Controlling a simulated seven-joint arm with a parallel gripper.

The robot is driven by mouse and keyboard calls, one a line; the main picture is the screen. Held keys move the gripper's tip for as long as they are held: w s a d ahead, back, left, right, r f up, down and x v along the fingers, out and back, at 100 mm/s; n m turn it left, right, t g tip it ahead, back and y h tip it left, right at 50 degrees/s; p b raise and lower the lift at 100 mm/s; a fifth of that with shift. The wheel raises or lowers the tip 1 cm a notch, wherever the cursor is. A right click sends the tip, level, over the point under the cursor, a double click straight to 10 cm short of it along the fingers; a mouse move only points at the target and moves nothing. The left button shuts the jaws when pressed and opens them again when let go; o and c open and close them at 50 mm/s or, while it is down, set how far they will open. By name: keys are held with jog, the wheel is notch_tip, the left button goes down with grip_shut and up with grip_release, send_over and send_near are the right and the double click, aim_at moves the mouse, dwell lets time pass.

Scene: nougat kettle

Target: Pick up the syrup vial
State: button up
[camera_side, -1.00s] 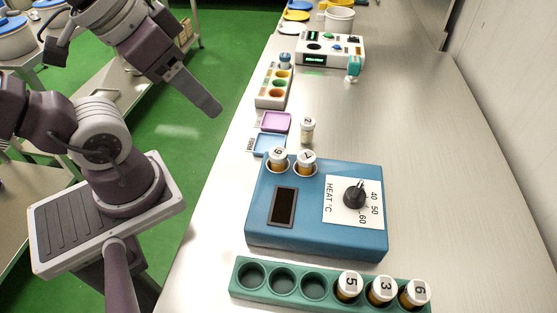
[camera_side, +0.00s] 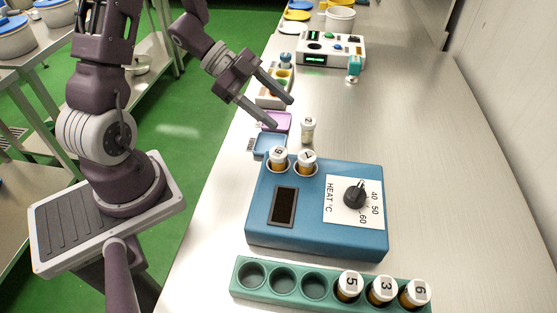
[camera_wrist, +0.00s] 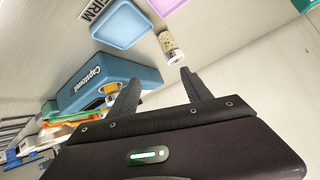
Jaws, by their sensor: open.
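A small vial (camera_side: 307,130) with a white cap marked 2 stands upright alone on the bench behind the blue heater; it also shows in the wrist view (camera_wrist: 169,42), with pale grainy contents. Two amber vials, one marked 9 (camera_side: 278,158) and one beside it (camera_side: 306,162), sit in the heater's wells. Vials marked 5 (camera_side: 349,286), 3 (camera_side: 381,290) and 6 (camera_side: 414,294) stand in the green rack. I cannot tell which is the syrup vial. My gripper (camera_side: 283,113) is open and empty, to the left of vial 2; in the wrist view its fingers (camera_wrist: 160,76) point towards that vial.
The blue heater (camera_side: 266,225) with its dial is in front of vial 2. A blue tray (camera_side: 268,145) and a pink tray (camera_side: 276,122) lie left of it. The green rack (camera_side: 240,280) is nearest. Bench space to the right is clear.

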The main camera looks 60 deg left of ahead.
aim_at(273, 148)
jog(key=s+d+m+g+h, duration=0.1)
jog(key=s+d+g+h, duration=0.2)
jog(key=s, duration=0.4)
jog(key=shift+h, duration=0.7)
jog(key=x, duration=0.5)
jog(key=shift+s+d, duration=0.15)
jog(key=shift+s, duration=0.15)
jog(key=shift+w+d+f, duration=0.15)
jog(key=shift+d+f, duration=0.05)
jog(key=shift+d, duration=0.25)
grip_shut()
